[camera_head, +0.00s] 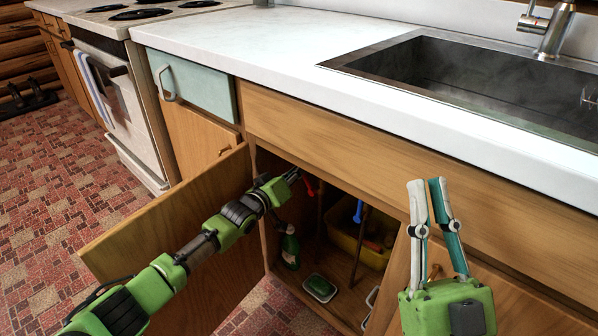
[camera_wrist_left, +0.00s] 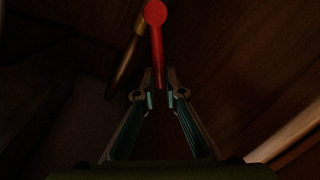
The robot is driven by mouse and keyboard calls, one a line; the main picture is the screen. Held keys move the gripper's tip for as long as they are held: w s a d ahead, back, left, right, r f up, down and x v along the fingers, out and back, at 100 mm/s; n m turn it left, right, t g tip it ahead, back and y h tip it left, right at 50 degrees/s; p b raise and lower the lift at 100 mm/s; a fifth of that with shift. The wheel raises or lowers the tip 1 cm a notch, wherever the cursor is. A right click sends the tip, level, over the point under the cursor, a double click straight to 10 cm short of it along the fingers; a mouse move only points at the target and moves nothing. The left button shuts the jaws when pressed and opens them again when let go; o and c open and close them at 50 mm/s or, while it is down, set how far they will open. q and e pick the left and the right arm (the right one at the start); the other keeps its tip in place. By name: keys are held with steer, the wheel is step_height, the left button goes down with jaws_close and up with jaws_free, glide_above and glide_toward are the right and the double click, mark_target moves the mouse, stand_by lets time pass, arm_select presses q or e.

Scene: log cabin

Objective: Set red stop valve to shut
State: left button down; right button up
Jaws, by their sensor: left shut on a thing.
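The red stop valve (camera_head: 310,187) is inside the open cabinet under the sink, near its upper left. In the left wrist view its red handle (camera_wrist_left: 156,40) has a round end at the top and a thin lever pointing down between the fingers. My left gripper (camera_head: 293,175) reaches past the open door into the cabinet. In the left wrist view my left gripper (camera_wrist_left: 161,94) is shut on the lever's lower end. The fingertips are partly hidden in the head view. My right gripper (camera_head: 427,183) is empty in front of the counter, its fingers close together.
A blue valve (camera_head: 358,211) is right of the red one. A yellow bin (camera_head: 347,240), a green bottle (camera_head: 290,250) and a green sponge dish (camera_head: 320,287) are in the cabinet. The open door (camera_head: 165,222) is beside my left arm. The counter (camera_head: 240,55) lies above.

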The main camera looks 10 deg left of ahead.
arm_select(q)
steer(key=shift+f, duration=0.1)
steer(key=c, duration=2.1)
jaws_free()
steer(key=shift+s+a, duration=0.1)
steer(key=v, duration=1.1)
steer(key=shift+s+a, duration=0.2)
steer(key=shift+s, duration=0.1)
